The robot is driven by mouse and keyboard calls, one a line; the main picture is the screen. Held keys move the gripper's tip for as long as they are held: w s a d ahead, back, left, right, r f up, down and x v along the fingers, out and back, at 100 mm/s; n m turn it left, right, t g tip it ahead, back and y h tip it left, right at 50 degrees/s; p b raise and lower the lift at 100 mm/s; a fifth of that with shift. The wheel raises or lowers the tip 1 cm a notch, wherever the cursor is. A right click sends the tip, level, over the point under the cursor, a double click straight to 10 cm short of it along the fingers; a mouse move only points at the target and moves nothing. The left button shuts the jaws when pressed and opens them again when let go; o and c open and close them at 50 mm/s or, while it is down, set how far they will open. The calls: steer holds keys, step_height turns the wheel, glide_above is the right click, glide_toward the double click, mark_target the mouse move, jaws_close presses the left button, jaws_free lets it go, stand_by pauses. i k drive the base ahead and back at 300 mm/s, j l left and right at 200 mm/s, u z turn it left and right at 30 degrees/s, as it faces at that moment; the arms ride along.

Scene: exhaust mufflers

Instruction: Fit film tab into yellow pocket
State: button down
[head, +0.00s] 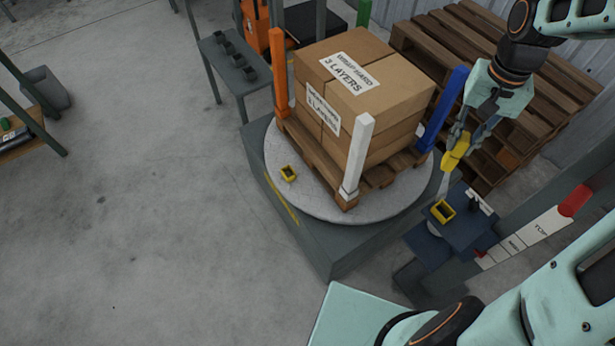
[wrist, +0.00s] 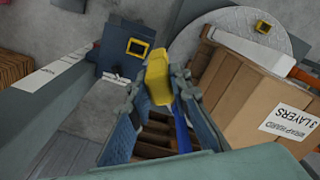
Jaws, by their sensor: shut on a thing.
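My gripper (head: 466,138) is shut on a yellow film tab (head: 455,153), right of the wrapped load. In the wrist view the tab (wrist: 157,76) sticks out between my fingers (wrist: 158,88).
Boxes (head: 395,85) stand on a pallet on the turntable, with orange (head: 280,85), white (head: 357,155) and blue (head: 441,110) corner posts. The blue post is close to my gripper. A labelled mast (head: 530,232) rises beside the bracket. Stacked pallets (head: 480,50) lie behind.

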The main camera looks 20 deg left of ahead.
mark_target(290, 174)
steer(key=k+j, duration=0.15)
steer(key=j, duration=0.25)
steer(key=k+j+z, duration=0.1)
steer(key=j, duration=0.3)
steer(key=k+j, duration=0.2)
steer(key=j, duration=0.2)
steer(key=k+j+z, duration=0.1)
steer(key=j+z, duration=0.2)
steer(key=j, duration=1)
steer(key=i+j, duration=0.1)
steer(key=j, duration=0.25)
steer(key=j+z, duration=0.1)
steer(key=j, duration=0.2)
steer(key=i+j, duration=0.2)
steer(key=i+j+z, duration=0.1)
steer(key=i+j, duration=0.15)
steer(key=j, duration=0.15)
steer(key=i+j, duration=0.25)
steer(key=i, duration=0.15)
